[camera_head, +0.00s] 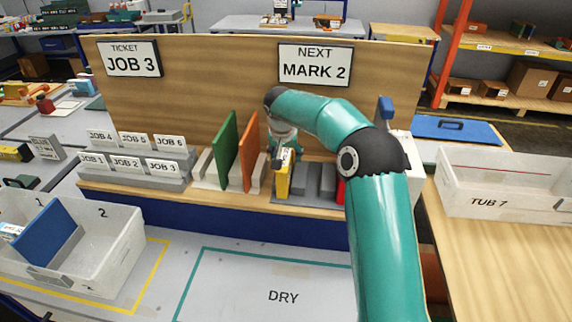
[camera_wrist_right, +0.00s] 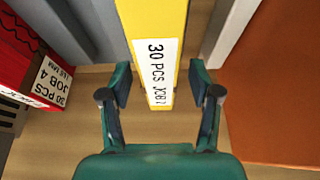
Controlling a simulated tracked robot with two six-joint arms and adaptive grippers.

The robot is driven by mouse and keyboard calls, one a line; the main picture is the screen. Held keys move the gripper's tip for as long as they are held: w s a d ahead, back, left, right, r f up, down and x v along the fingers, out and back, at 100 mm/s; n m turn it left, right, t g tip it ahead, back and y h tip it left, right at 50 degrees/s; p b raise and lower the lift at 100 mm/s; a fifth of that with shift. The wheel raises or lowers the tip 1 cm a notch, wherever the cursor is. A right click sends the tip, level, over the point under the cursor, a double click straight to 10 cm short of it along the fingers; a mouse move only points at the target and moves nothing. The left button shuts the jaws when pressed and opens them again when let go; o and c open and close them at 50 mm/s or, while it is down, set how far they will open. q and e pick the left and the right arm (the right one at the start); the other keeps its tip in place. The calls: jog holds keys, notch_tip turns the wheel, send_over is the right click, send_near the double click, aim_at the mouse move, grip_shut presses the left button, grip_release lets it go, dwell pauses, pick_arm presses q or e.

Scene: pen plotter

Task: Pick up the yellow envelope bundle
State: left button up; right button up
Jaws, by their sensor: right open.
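The yellow envelope bundle (camera_head: 283,186) stands upright in a grey slotted rack (camera_head: 310,200) on the raised shelf. My right gripper (camera_head: 284,160) is open at the bundle. In the wrist view the fingers of my right gripper (camera_wrist_right: 160,85) stand on either side of the bundle's labelled end, with small gaps visible. My left gripper is not in view.
An orange board (camera_head: 250,150) and a green board (camera_head: 225,150) stand close left of the bundle. A red bundle (camera_wrist_right: 35,75) labelled JOB 4 is near the rack's other end. A wooden back panel (camera_head: 220,80) rises behind. The DRY area (camera_head: 250,285) is clear.

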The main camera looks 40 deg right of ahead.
jog(key=x, duration=0.2)
jog(key=shift+d+f, duration=0.1)
jog(key=shift+f, duration=0.2)
jog(key=shift+w+f, duration=0.1)
jog(key=shift+f, duration=0.15)
dwell(0.4)
grip_shut()
dwell(0.5)
